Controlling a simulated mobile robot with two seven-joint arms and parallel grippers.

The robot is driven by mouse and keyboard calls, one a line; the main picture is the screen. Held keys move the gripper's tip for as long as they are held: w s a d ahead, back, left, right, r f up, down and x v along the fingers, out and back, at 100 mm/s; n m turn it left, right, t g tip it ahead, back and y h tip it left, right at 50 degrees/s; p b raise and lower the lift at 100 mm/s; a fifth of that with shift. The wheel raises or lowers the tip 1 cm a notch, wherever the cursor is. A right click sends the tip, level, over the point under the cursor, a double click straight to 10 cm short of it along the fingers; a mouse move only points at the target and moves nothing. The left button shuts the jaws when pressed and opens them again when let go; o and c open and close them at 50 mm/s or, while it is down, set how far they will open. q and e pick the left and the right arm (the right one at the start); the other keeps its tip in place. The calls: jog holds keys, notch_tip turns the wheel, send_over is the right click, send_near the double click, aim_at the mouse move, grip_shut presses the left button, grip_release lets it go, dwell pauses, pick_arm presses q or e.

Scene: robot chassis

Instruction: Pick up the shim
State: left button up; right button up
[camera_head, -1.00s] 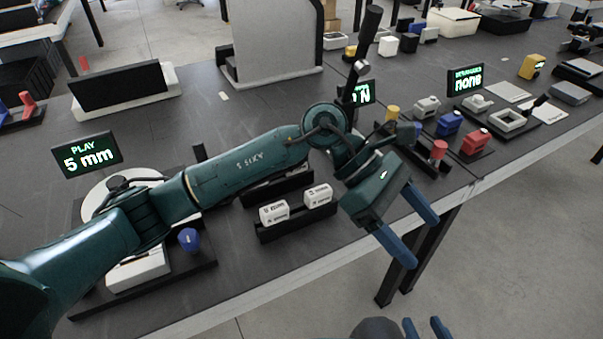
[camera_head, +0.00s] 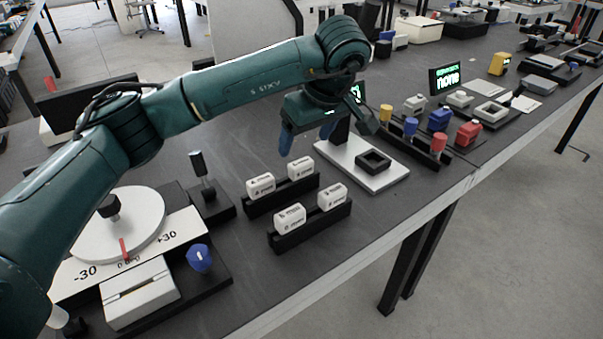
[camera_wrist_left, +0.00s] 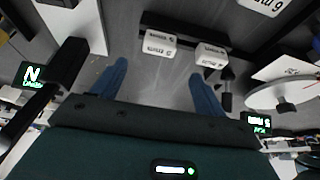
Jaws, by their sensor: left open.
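Several white labelled blocks that look like the shims stand in two black racks in the head view. The back rack (camera_head: 283,195) holds one block (camera_head: 261,186) at left and another (camera_head: 300,168) at right. The front rack (camera_head: 311,228) holds two more, one at left (camera_head: 289,218) and one at right (camera_head: 331,196). Their labels are too small to read. My left gripper (camera_head: 307,138) is open and empty, above and behind the back rack, blue fingers pointing down. In the left wrist view two blocks (camera_wrist_left: 157,47) (camera_wrist_left: 210,56) stand ahead of the open fingers (camera_wrist_left: 159,72).
A dial fixture with a white disc (camera_head: 140,225) and blue knob (camera_head: 199,258) stands left of the racks. A white plate with a black square frame (camera_head: 373,160) lies to the right. Coloured pieces and a "none" display (camera_head: 447,79) stand farther right. The table's front edge is clear.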

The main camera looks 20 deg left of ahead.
aim_at(301, 162)
pick_arm(q)
jog(key=x, duration=0.8)
jog(key=shift+s+d+f, duration=0.1)
jog(key=shift+d+f, duration=0.05)
jog(key=shift+d, duration=0.2)
jog(key=c, duration=1.1)
